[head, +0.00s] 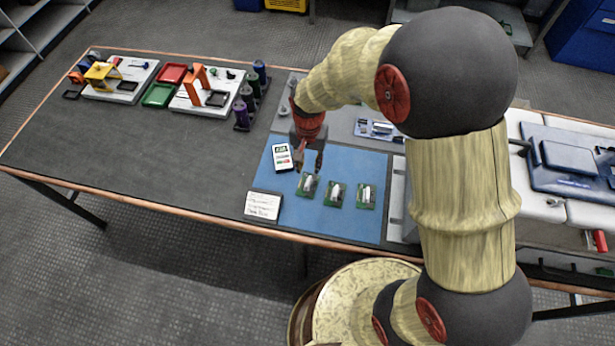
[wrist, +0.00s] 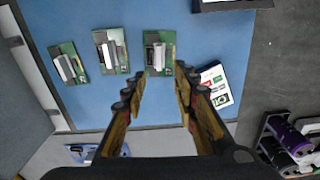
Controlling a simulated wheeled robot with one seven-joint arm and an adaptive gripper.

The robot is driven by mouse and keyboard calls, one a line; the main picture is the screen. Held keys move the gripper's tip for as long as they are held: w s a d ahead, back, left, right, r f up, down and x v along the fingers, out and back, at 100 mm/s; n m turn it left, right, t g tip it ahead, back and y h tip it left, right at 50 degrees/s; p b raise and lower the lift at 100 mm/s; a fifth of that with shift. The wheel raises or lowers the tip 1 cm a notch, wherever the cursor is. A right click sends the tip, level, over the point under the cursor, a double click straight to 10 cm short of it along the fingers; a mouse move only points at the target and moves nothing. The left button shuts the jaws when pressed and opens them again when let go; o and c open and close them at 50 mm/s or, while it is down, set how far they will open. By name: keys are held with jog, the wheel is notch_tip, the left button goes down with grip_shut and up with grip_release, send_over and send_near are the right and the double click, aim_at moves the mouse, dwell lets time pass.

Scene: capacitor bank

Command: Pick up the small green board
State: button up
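Three small green boards, each with a pale cylinder-like part on top, lie in a row on the blue mat. In the head view they are the left board (head: 308,186), middle board (head: 335,194) and right board (head: 366,196). The wrist view shows them in reversed order: the left one (wrist: 168,38) appears rightmost, then the middle (wrist: 103,37) and right (wrist: 66,48). My gripper (head: 309,168) is open and empty, pointing down near the left board. In the wrist view its fingertips (wrist: 158,82) spread just below that board, with nothing between them.
The blue mat (head: 285,210) also bears a white meter-like device (head: 282,157) close to my gripper. A white label card (head: 262,205) lies at its front left corner.

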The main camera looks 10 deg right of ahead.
aim_at(308, 181)
jog(key=shift+f, duration=0.25)
jog(key=f+b, duration=0.1)
jog(key=f, duration=0.1)
jog(key=f+b, duration=0.1)
jog(key=f, duration=0.2)
jog(key=f+b, duration=0.1)
jog(key=f, duration=0.1)
jog(key=shift+s+a+f+b, duration=0.1)
jog(key=shift+s+f+b, duration=0.1)
jog(key=shift+s+b, duration=0.15)
jog(key=shift+r, duration=0.1)
jog(key=shift+c, duration=0.6)
grip_shut()
